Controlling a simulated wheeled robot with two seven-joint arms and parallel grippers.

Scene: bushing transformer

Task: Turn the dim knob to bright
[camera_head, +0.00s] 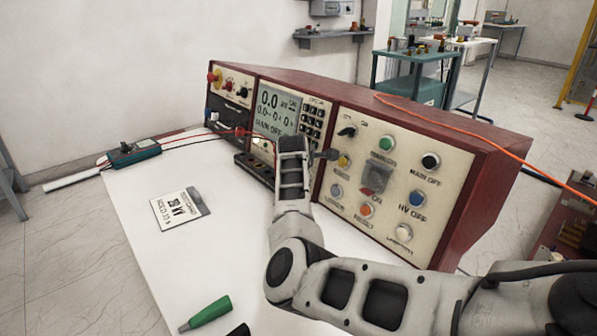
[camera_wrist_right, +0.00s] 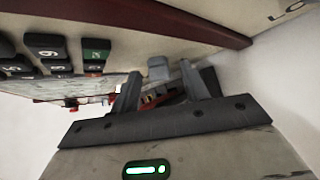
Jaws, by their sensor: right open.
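The right wrist view shows a small grey knob (camera_wrist_right: 158,68) on the instrument face, beside the display's edge; I take it to be the dim knob. My right gripper (camera_wrist_right: 161,76) is open there, with one finger on each side of the knob. Whether either finger touches it I cannot tell. In the head view my right gripper (camera_head: 293,146) is in front of the console (camera_head: 420,110), at the keypad's lower side, and hides that part of the panel. The display (camera_head: 279,108) reads 0.0 and MAIN OFF. My left gripper is not in view.
The right panel carries several buttons, such as a blue one (camera_head: 416,199), and a dark switch (camera_head: 347,131). A multimeter (camera_head: 133,151), a printed card (camera_head: 180,208) and a green-handled tool (camera_head: 206,313) lie on the white table (camera_head: 130,215). An orange cable (camera_head: 450,125) crosses the console top.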

